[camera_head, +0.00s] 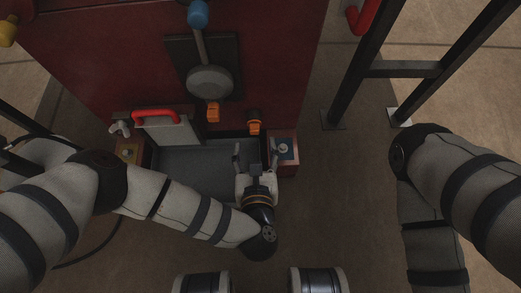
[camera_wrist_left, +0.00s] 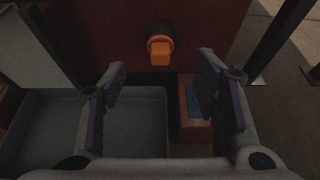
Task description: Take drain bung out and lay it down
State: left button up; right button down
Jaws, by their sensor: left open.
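An orange bung (camera_head: 254,127) with a dark collar sits in the lower front of the dark red machine (camera_head: 279,80). In the left wrist view the bung (camera_wrist_left: 160,50) shows a round rim and a square grip, straight ahead and between the fingers. My left gripper (camera_head: 255,155) is open and empty, a short way in front of the bung and not touching it. Both of its fingers (camera_wrist_left: 163,82) show in the left wrist view. My right arm is at the right in the head view, but its gripper is out of view.
A grey tray (camera_head: 190,188) lies below the machine's front, beside my left gripper. A pale panel with a red handle (camera_head: 155,115) stands at the left. A second orange piece (camera_head: 213,112) is higher up. A red block (camera_head: 284,165) stands right of the gripper; a dark frame (camera_head: 400,70) stands farther right.

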aim_at(255, 130)
pick_arm(q)
jog(key=b+x, duration=0.1)
jog(key=x, duration=0.3)
jog(key=b+x, duration=0.2)
jog(key=x, duration=0.3)
jog(key=shift+f, duration=0.25)
jog(key=shift+w+b, duration=0.35)
jog(key=shift+w, duration=0.1)
pick_arm(e)
jog(key=f, duration=0.1)
jog(key=s+f, duration=0.1)
jog(key=f, duration=0.1)
jog(key=shift+g, duration=0.4)
pick_arm(q)
jog(key=c, duration=1.2)
jog(key=o, duration=1.2)
jog(key=shift+s, duration=0.1)
